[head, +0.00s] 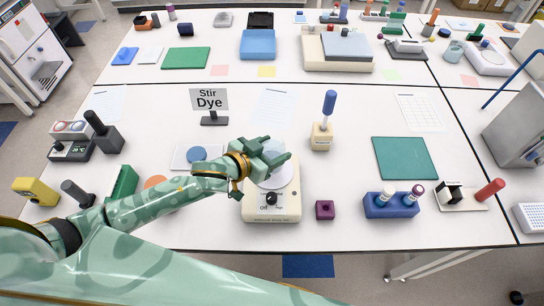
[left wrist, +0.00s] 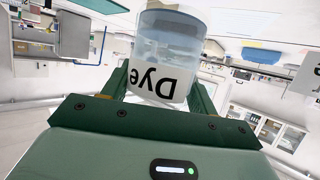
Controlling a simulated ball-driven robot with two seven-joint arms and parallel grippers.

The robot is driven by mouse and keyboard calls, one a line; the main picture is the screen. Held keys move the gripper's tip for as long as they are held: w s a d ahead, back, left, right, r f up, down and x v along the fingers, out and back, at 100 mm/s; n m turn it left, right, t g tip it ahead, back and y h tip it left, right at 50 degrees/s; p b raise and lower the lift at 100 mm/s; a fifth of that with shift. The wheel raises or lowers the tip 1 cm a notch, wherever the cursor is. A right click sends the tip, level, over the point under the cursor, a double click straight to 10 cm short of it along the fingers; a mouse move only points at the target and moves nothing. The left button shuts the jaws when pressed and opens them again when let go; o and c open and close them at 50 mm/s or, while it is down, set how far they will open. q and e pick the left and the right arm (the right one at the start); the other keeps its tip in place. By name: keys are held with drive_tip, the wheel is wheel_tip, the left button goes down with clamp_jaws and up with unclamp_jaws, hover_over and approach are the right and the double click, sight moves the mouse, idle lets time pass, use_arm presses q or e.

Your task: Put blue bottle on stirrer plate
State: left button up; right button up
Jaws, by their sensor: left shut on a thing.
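The bottle (left wrist: 165,60), clear bluish with a white "Dye" label, fills the space between my left gripper's fingers in the left wrist view. In that view it appears upside down. My left gripper (head: 276,150) is shut on it and stands over the back part of the stirrer plate (head: 271,207). The stirrer plate is a cream unit with a round pale top and a black knob at its front. In the head view the hand mostly hides the bottle. I cannot tell whether the bottle touches the plate. My right gripper is not in view.
A "Stir Dye" sign (head: 209,99) stands behind and left of the plate. A beige block with a blue-handled tool (head: 322,135) stands to the right. A purple block (head: 325,210) and a blue rack (head: 391,205) sit further right. A green mat (head: 404,158) lies beyond.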

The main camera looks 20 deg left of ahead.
use_arm(q)
drive_tip(key=shift+w+f+b, duration=0.15)
drive_tip(key=shift+f+b, duration=0.05)
drive_tip(key=shift+f, duration=0.7)
drive_tip(key=shift+w+f+b, duration=0.15)
drive_tip(key=shift+f+b, duration=0.05)
drive_tip(key=shift+f, duration=0.7)
drive_tip(key=o, duration=1.2)
drive_tip(key=shift+f, duration=0.15)
drive_tip(key=shift+a, duration=0.1)
drive_tip(key=shift+s+r, duration=0.15)
drive_tip(key=shift+r, duration=0.05)
drive_tip(key=p+v, duration=0.1)
drive_tip(key=v, duration=1)
drive_tip(key=shift+s+a+r, duration=0.15)
drive_tip(key=shift+s, duration=0.15)
